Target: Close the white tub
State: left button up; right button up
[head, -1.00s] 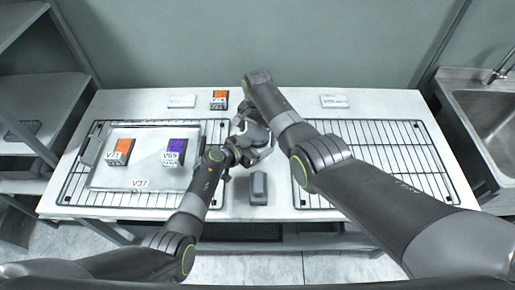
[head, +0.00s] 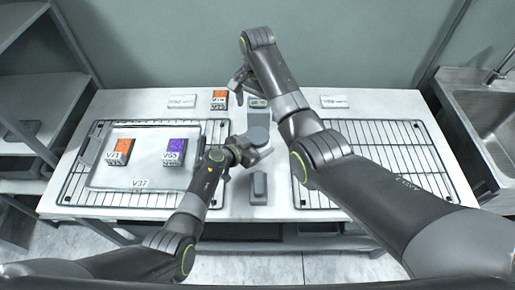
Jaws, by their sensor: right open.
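A tray (head: 140,184) on the left rack holds an orange box (head: 120,150) and a purple box (head: 174,151). Another orange box (head: 220,99) and a small device (head: 257,102) stand behind. A grey block (head: 259,187) lies in front. The right rack (head: 385,150) is empty.

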dwell(0.3)
pick_arm(q)
jog(key=o, duration=1.9)
jog(key=shift+o, duration=0.2)
jog(key=shift+s+a+r+p, duration=0.25)
jog(key=shift+s+a+p, duration=0.05)
jog(key=shift+a+p, duration=0.05)
jog(key=p+v, duration=0.2)
jog(key=v, duration=0.3)
jog(key=shift+s+a+r, duration=0.1)
jog(key=shift+s+a, duration=0.1)
jog(key=v, duration=1)
jog(key=shift+s+a+p, duration=0.3)
jog(key=shift+s+p, duration=0.05)
jog(key=shift+p, duration=0.05)
